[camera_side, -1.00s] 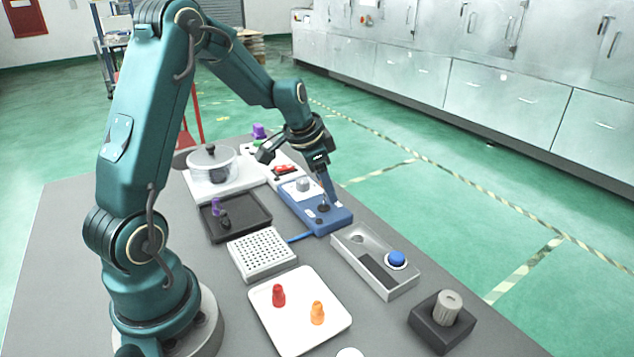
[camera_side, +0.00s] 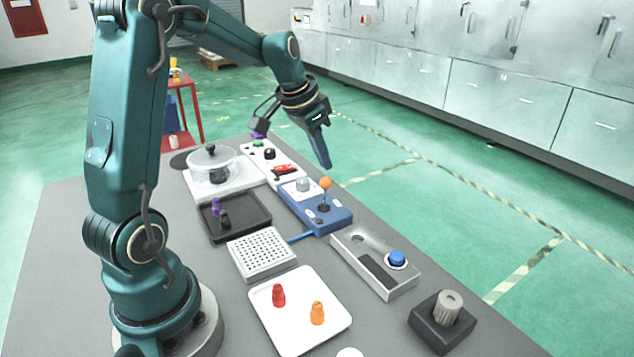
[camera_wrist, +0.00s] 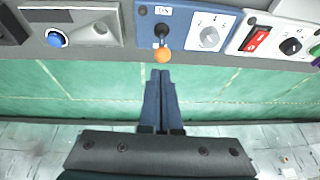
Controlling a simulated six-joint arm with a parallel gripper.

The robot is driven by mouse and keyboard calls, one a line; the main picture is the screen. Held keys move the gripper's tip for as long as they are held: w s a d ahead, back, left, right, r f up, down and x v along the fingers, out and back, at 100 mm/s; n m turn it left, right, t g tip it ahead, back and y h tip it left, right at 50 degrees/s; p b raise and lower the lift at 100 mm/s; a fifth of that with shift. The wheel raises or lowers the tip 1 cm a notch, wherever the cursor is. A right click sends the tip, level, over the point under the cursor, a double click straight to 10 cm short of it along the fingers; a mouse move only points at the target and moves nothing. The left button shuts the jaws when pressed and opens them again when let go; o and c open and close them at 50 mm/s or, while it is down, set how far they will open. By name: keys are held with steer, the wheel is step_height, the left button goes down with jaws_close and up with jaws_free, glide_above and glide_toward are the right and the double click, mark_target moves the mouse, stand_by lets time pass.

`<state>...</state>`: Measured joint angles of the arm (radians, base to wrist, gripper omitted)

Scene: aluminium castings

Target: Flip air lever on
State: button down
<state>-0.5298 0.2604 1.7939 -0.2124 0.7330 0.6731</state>
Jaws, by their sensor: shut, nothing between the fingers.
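The lever with an orange ball knob (camera_side: 326,183) stands on the blue panel (camera_side: 335,221). It rises from a dark base and leans slightly in the side view. In the wrist view the orange knob (camera_wrist: 163,56) is just beyond my fingertips, with its dark base (camera_wrist: 161,30) behind it and a small label above it. My gripper (camera_side: 327,165) is shut and empty, above the knob and apart from it in the side view. The closed fingers (camera_wrist: 160,72) also show in the wrist view. I cannot read the lever's label clearly.
The blue panel also bears a grey dial (camera_wrist: 209,37). A white panel with a red switch (camera_wrist: 257,39) adjoins it. A grey tray with a blue button (camera_side: 396,258) stands nearer the camera. A black tray (camera_side: 240,231) is left of the blue panel.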

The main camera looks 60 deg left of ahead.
mark_target(325, 193)
step_height(325, 193, up, 5)
steer(key=w+a+n, duration=0.1)
steer(key=w+n, duration=0.1)
steer(key=shift+t, duration=0.5)
steer(key=shift+w+f, duration=0.2)
steer(key=shift+f, duration=2.1)
steer(key=shift+w+f, duration=0.2)
steer(key=shift+f, duration=2.05)
